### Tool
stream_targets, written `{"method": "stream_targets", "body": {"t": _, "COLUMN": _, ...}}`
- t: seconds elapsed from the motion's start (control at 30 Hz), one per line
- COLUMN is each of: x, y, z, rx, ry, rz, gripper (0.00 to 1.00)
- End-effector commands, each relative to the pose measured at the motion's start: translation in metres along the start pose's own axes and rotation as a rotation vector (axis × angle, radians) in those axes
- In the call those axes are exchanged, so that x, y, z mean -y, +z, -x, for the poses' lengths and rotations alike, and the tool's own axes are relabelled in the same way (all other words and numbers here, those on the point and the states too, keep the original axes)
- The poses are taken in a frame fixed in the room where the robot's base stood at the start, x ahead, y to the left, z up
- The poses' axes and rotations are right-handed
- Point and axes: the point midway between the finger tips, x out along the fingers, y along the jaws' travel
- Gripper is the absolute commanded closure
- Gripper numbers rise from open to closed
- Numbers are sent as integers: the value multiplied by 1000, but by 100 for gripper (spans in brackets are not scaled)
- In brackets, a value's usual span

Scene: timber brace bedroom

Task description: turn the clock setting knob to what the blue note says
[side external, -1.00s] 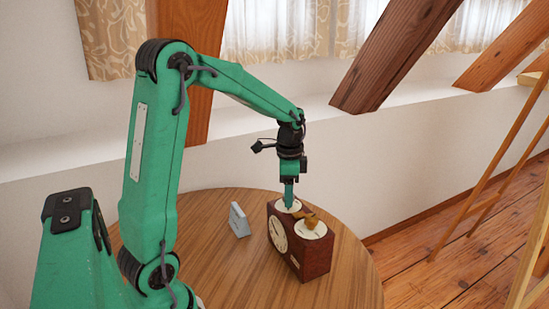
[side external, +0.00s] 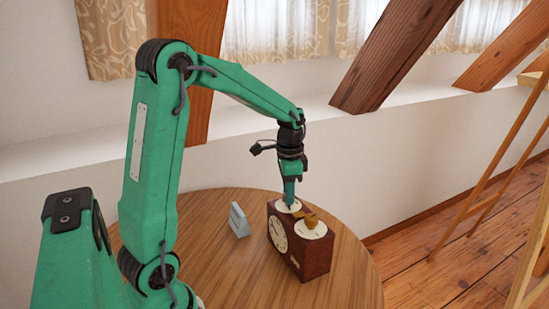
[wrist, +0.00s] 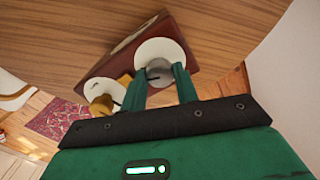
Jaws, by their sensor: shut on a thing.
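A dark red-brown clock (side external: 313,262) stands on the round table, with a cream clock face (side external: 278,234) on its side and two cream dials on top. My gripper (side external: 289,202) points down at the farther dial (wrist: 172,46). In the wrist view its two green fingers are shut on a small grey knob (wrist: 158,70) at that dial's middle. The other dial (side external: 313,230) has a brass-coloured knob (wrist: 103,104), clear of my fingers. A pale blue note (side external: 239,220) stands upright left of the clock; its writing cannot be read here.
The wooden table (side external: 215,275) is otherwise clear around the clock and note. A white wall (side external: 400,165) with slanted timber beams (side external: 395,60) stands behind. A wooden easel-like frame (side external: 490,165) is off to the right on the floor.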

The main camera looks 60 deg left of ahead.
Motion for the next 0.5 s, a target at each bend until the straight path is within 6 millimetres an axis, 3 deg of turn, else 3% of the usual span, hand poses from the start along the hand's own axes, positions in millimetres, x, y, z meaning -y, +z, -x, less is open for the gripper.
{"method": "stream_targets", "body": {"t": 0.5, "x": 0, "y": 0, "z": 1, "rx": -1, "ry": 0, "rz": 456, "gripper": 93}}
